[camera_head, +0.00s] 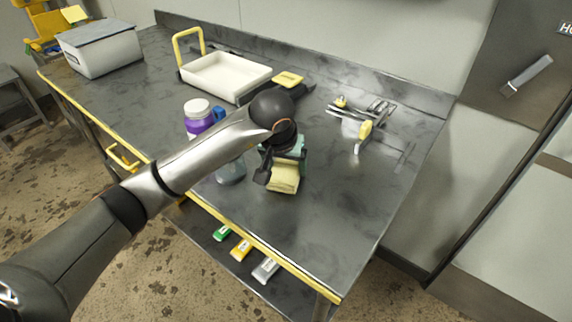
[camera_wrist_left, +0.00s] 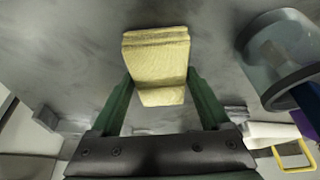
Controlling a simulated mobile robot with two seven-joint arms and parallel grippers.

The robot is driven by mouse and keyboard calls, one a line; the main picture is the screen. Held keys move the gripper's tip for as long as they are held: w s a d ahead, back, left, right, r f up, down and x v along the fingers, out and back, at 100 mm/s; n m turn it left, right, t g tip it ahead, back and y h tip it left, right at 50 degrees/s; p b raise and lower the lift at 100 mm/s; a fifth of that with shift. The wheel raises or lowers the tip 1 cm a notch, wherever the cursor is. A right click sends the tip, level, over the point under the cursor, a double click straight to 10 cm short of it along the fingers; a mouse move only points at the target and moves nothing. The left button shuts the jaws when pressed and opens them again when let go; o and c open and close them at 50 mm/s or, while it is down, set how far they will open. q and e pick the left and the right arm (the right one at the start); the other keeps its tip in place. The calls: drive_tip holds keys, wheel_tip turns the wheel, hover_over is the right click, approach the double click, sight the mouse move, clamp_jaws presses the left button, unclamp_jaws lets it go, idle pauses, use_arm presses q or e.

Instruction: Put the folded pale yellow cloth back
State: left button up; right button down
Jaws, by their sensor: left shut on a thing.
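The folded pale yellow cloth (camera_head: 284,178) is between the fingers of my left gripper (camera_head: 282,166), over the front part of the grey worktop. In the left wrist view the cloth (camera_wrist_left: 157,62) shows its folded layers, with a green finger of the left gripper (camera_wrist_left: 160,98) on each side of it. The left gripper is shut on the cloth. I cannot tell whether the cloth touches the worktop. My right gripper is in neither view.
A clear container (camera_head: 231,172) and a purple jar with a white lid (camera_head: 199,118) stand left of the gripper. A white tray (camera_head: 226,76) with a yellow handle lies behind. Hand tools (camera_head: 364,130) lie at the right. The front right worktop (camera_head: 335,220) is clear.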

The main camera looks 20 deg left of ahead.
use_arm(q)
drive_tip(key=shift+f, duration=0.2)
drive_tip(key=o, duration=1.2)
drive_tip(key=shift+r, duration=0.1)
drive_tip(key=shift+c, duration=0.2)
drive_tip(key=shift+r, duration=0.2)
drive_tip(key=v, duration=1.2)
drive_tip(key=shift+p, duration=0.3)
